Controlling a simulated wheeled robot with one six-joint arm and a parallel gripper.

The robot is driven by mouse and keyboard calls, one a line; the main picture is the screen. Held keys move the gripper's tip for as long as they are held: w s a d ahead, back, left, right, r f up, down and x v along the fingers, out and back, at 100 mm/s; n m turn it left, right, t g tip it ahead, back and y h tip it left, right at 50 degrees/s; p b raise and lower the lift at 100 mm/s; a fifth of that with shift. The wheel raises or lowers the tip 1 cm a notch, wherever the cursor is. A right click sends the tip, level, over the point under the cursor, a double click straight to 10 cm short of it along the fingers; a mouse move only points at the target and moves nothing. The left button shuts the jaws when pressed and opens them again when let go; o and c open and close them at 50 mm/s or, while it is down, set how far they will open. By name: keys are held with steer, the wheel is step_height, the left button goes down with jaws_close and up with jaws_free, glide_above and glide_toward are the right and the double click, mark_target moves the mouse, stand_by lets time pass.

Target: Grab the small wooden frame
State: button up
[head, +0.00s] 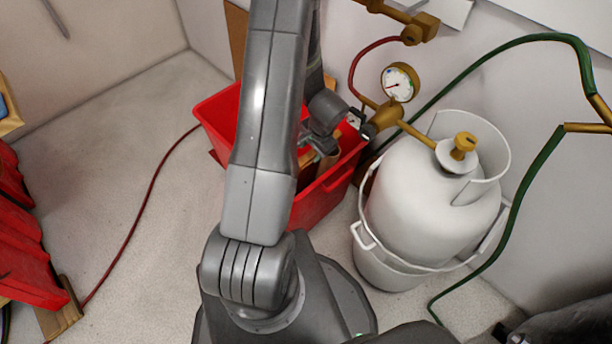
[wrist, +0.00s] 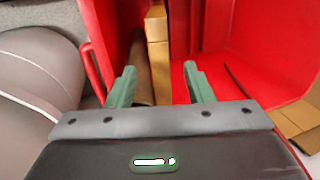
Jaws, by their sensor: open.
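My gripper (wrist: 162,82) is open, with its two green fingers pointing into a red bin (wrist: 262,55). Between the fingers, farther in, a narrow light-wood piece (wrist: 157,48) stands on edge; it may be one side of the small wooden frame, but its full shape is hidden. A darker brown piece (wrist: 139,75) lies just left of it. Neither is visibly gripped. In the head view my gripper (head: 328,148) is over the red bin (head: 328,200), partly hidden by my arm. Another wooden frame with a blue inside (head: 9,118) is cut off at the left edge.
A white gas tank (head: 425,205) in a bucket (head: 385,268) stands close right of the bin. A gauge (head: 398,83) and brass fittings are near my gripper. A green hose (head: 530,190) loops right. Floor at left is mostly clear.

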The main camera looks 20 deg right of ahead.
mark_target(307, 160)
steer(key=b+x, duration=0.2)
steer(key=x, duration=0.5)
steer(key=shift+f, duration=0.4)
steer(key=shift+r, duration=0.1)
jaws_close()
